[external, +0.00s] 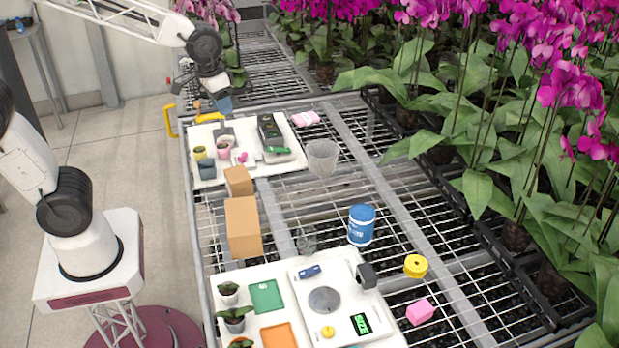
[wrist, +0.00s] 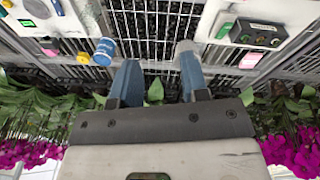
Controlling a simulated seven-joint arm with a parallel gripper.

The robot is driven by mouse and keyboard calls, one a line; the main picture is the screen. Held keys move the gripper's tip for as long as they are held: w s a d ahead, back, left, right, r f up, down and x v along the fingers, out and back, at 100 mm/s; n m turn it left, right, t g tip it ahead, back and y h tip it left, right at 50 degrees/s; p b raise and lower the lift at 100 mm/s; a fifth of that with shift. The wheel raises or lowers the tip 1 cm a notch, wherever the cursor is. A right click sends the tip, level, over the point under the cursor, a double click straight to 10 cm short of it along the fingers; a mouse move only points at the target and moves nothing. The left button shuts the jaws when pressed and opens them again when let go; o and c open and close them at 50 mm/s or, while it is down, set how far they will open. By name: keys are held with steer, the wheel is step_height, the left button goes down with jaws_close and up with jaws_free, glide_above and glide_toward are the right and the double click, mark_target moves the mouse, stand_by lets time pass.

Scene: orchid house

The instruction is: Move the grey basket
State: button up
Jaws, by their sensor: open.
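The grey basket (external: 322,158) is a small light-grey pot-shaped basket standing upright on the wire bench, right of the far white tray. In the wrist view the grey basket (wrist: 186,46) shows just beyond the tip of the right finger, which hides part of it. My gripper (external: 222,102) is above the far left corner of the bench in the external view, well left of the basket and higher than it. In the wrist view my gripper (wrist: 158,64) has its two blue fingers spread apart with nothing between them.
A far white tray (external: 207,181) holds small pots and a control box. Two cardboard boxes (external: 243,228), a blue tub (external: 361,225) and a clear glass (external: 306,241) stand nearer. A near white tray (external: 235,283) holds plants and a scale. Orchids (external: 480,150) line the right side.

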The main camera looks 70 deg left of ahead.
steer(key=w+a+f+n, duration=0.1)
steer(key=w+a+f, duration=0.25)
steer(key=w, duration=0.45)
steer(key=w+a+f+n, duration=0.25)
steer(key=w+f, duration=0.25)
steer(key=w, duration=0.3)
steer(key=n+g, duration=0.1)
steer(key=n, duration=0.1)
glide_above(309, 145)
steer(key=shift+h, duration=0.4)
steer(key=shift+s+a+f, duration=0.1)
steer(key=shift+s+f, duration=0.05)
steer(key=shift+f, duration=3.8)
steer(key=shift+s+a+f, duration=0.1)
steer(key=shift+f, duration=3.8)
steer(key=shift+f, duration=0.15)
steer(key=shift+w+d+f, duration=0.1)
steer(key=shift+d+f, duration=0.05)
steer(key=shift+f, duration=1.1)
steer(key=shift+w+d+f, duration=0.15)
steer(key=shift+f, duration=1.05)
steer(key=shift+w+d+f, duration=0.1)
steer(key=shift+d+f, duration=0.05)
steer(key=shift+f, duration=1.1)
jaws_close()
